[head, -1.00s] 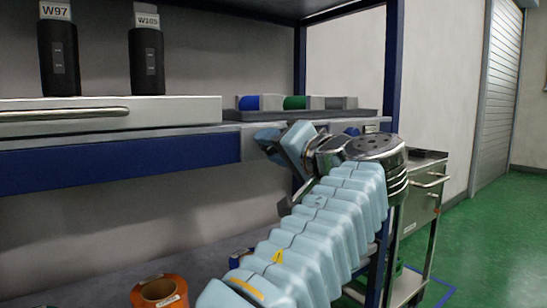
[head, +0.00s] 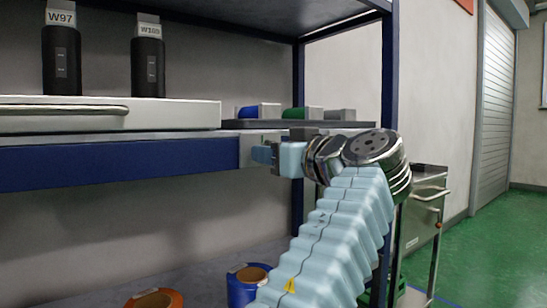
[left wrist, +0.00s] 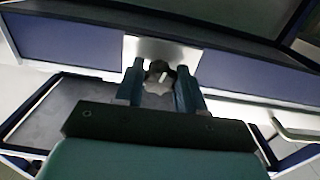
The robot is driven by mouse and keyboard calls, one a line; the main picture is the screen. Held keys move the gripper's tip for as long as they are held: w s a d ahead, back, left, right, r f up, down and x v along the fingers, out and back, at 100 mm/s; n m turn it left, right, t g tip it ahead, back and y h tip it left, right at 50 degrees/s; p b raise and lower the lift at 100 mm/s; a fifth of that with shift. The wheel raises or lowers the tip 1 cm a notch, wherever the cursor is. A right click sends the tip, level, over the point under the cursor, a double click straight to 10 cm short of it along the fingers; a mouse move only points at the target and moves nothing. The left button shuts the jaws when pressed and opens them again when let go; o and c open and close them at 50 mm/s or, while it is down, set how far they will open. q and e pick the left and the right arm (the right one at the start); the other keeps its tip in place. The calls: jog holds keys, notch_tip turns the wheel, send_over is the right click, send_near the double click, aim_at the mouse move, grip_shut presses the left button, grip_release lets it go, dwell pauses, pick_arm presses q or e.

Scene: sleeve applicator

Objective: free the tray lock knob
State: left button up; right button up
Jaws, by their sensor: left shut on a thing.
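The tray lock knob (left wrist: 158,76) is a dark, lobed knob with a pale pointer mark. In the left wrist view it sits on a bright metal plate (left wrist: 163,48) on the blue shelf beam. My left gripper (left wrist: 159,84) has one finger on each side of the knob and is shut on it. In the head view my left gripper (head: 262,154) is level at the metal plate (head: 250,139) on the beam's right end, and the knob is hidden there. My right gripper is not in view.
A white tray (head: 180,117) with a long handle sits on the shelf left of the plate. Two black cylinders (head: 62,65), labelled W97 and W105, stand on it. A rack (head: 330,124) with blue, green and grey pieces lies behind. Orange and blue spools (head: 245,290) are below.

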pick_arm(q)
jog(key=shift+f+n, duration=0.15)
jog(key=shift+n, duration=0.95)
jog(key=o, duration=1)
jog(key=shift+o, duration=0.2)
jog(key=v, duration=1.3)
jog(key=shift+s+d, duration=0.3)
